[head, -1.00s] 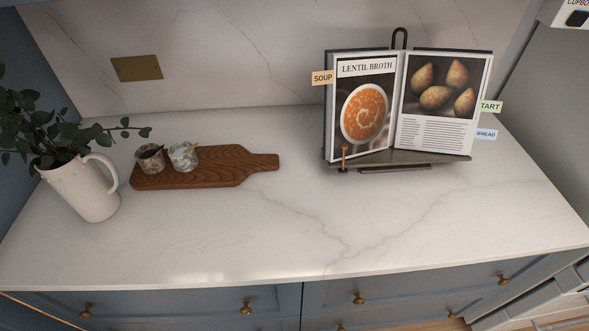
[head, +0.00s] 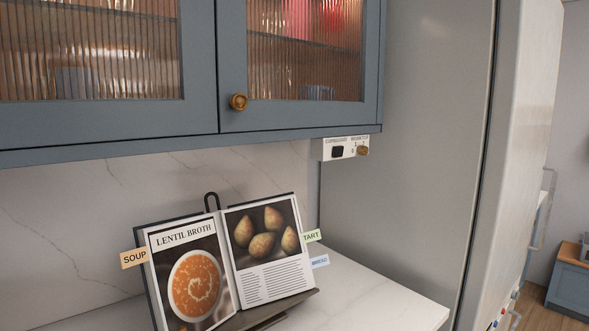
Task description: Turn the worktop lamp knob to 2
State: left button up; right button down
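A small white control panel (head: 331,152) hangs under the right end of the blue wall cupboard. It carries a dark switch (head: 337,152) on its left and a round brass knob (head: 362,151) on its right. A label that seems to read "worktop" is above the knob, with small figures beside it. The print is too small to tell where the knob points. Neither of my grippers is in view.
A cookbook (head: 270,283) stands open on a stand on the white worktop (head: 385,295), below the panel. The blue cupboard (head: 300,125) with ribbed glass doors and a brass door knob (head: 238,102) is above. A tall grey side panel (head: 415,150) bounds the right.

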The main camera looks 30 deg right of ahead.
aim_at(363, 150)
jog(key=z, duration=1.35)
